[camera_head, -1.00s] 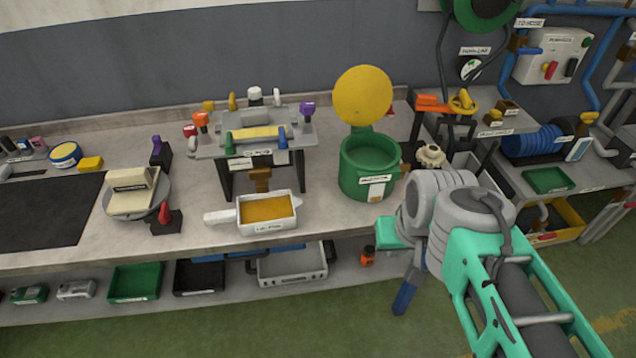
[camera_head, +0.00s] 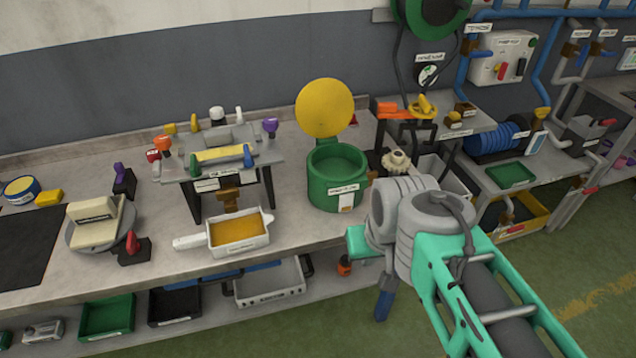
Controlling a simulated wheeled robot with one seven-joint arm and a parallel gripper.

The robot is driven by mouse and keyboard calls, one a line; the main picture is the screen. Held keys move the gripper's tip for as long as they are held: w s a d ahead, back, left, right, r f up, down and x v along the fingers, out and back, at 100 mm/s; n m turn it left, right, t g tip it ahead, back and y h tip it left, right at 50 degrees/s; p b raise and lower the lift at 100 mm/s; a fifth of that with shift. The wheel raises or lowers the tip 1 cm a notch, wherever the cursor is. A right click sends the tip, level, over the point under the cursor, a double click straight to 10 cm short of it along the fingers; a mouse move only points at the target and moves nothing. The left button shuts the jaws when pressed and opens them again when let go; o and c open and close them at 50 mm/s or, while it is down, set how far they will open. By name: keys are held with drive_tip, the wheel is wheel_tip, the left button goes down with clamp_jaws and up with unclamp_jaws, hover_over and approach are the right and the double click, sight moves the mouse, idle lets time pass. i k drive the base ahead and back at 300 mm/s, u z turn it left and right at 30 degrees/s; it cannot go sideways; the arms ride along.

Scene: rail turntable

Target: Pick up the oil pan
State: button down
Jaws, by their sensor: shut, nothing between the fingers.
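The oil pan (camera_head: 222,248) is a white rectangular pan with orange-brown oil inside and a short handle at its left. It stands on the bench top (camera_head: 300,238), in front of a small raised grey stand. My gripper (camera_head: 383,305) shows as blue fingers pointing down, beyond the bench's front edge, to the right of the pan and well apart from it. The fingers look closed together and hold nothing. My arm hides part of the bench's right end.
A green drum with a raised yellow lid (camera_head: 324,108) stands right of the pan. A raised stand with colored knobs (camera_head: 215,173) is behind it. A red-handled black block (camera_head: 133,248) is at its left. Trays (camera_head: 105,318) fill the lower shelf. Green floor lies open in front.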

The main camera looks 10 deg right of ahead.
sight(245, 229)
drive_tip(key=u, duration=0.2)
drive_tip(key=i, duration=0.45)
drive_tip(key=u, duration=3.4)
